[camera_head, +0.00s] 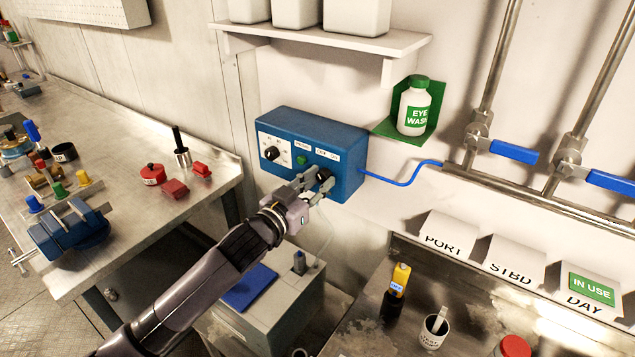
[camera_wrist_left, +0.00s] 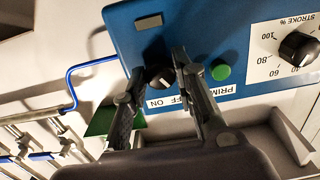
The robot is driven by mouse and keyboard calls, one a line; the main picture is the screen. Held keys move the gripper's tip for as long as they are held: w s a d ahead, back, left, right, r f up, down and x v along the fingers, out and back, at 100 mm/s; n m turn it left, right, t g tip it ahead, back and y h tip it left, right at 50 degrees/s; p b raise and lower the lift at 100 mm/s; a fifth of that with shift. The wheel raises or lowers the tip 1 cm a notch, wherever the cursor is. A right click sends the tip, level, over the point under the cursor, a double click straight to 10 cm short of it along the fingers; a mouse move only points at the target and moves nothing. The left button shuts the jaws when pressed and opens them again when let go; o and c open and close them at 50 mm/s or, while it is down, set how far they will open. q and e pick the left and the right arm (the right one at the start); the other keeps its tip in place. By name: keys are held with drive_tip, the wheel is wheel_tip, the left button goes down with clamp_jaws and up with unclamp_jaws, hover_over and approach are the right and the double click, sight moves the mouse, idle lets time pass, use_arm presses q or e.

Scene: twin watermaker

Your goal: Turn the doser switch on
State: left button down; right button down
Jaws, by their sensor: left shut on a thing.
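The blue doser box (camera_head: 290,130) is on the wall below the shelf. Its black doser switch (camera_head: 324,174) is a round knob by the OFF and ON labels. In the left wrist view the switch (camera_wrist_left: 160,77) sits between the fingertips, with the box seen upside down. My left gripper (camera_head: 316,183) is shut on the switch, and its fingers also show in the wrist view (camera_wrist_left: 157,75). I cannot tell for sure which label the knob points to. My right gripper is not in view.
A green button (camera_wrist_left: 221,72) and a stroke dial (camera_head: 271,154) sit beside the switch. A blue hose (camera_head: 400,179) leaves the box's right side. The white shelf (camera_head: 330,36) is above, and a metal workbench (camera_head: 120,225) is at left.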

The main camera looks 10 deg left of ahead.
use_arm(q)
drive_tip(key=shift+m, duration=0.3)
drive_tip(key=shift+r+m+p, duration=0.1)
drive_tip(key=shift+m+p, duration=0.45)
drive_tip(key=shift+m, duration=0.65)
drive_tip(key=m, duration=0.2)
drive_tip(key=shift+m+p, duration=0.4)
drive_tip(key=m+p, duration=0.1)
drive_tip(key=m, duration=0.5)
drive_tip(key=shift+a, duration=0.1)
drive_tip(key=c, duration=1.3)
unclamp_jaws()
